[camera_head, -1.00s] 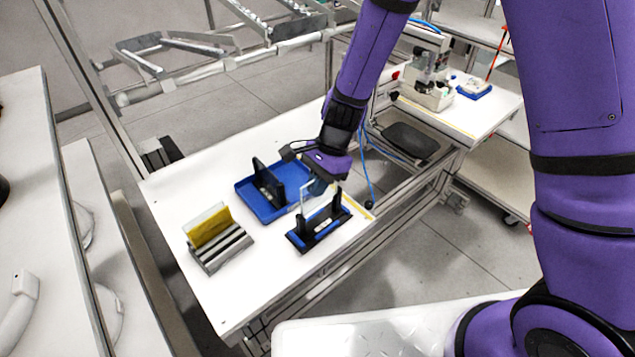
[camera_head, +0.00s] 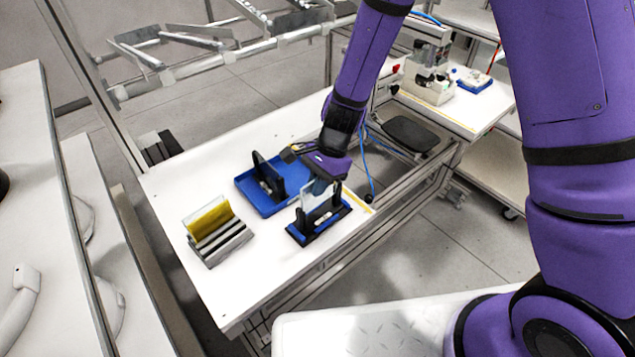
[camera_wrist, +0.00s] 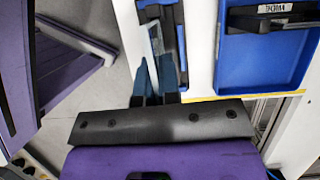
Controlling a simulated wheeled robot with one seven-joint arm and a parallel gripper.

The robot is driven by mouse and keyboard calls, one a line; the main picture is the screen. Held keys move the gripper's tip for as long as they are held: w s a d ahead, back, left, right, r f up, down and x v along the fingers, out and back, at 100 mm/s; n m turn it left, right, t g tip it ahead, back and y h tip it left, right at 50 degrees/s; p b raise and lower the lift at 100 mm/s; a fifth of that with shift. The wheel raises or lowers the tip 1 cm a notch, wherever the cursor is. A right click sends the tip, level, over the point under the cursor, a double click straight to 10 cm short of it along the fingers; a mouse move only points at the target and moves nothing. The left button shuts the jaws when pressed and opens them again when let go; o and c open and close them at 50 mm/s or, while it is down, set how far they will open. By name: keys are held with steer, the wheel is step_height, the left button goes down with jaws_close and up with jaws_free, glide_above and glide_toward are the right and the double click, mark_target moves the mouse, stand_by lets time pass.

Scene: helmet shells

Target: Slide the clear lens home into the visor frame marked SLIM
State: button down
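My gripper (camera_head: 319,187) is shut on the clear lens (camera_head: 314,204), holding it upright by its upper part. In the wrist view the fingers (camera_wrist: 157,80) close on the near end of the clear lens (camera_wrist: 154,40). The lens stands at the black visor frame with blue base strips (camera_head: 320,226), between its two upright posts; the frame also shows in the wrist view (camera_wrist: 180,40). I cannot tell how deep the lens sits in it, and no marking on this frame is readable.
A blue tray (camera_head: 247,199) holds another black frame (camera_head: 268,180), whose label in the wrist view looks like THERMA. A grey slotted rack (camera_head: 222,244) at the left holds a yellow lens (camera_head: 210,217). The white table (camera_head: 190,180) is bare around them.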

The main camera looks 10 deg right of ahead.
mark_target(314, 207)
steer(key=shift+f, duration=2.45)
steer(key=c, duration=1.2)
jaws_free()
steer(key=shift+c, duration=0.2)
steer(key=v, duration=1)
steer(key=shift+w+d+r, duration=0.1)
steer(key=shift+d+r, duration=0.05)
steer(key=shift+r, duration=0.2)
steer(key=shift+r, duration=0.1)
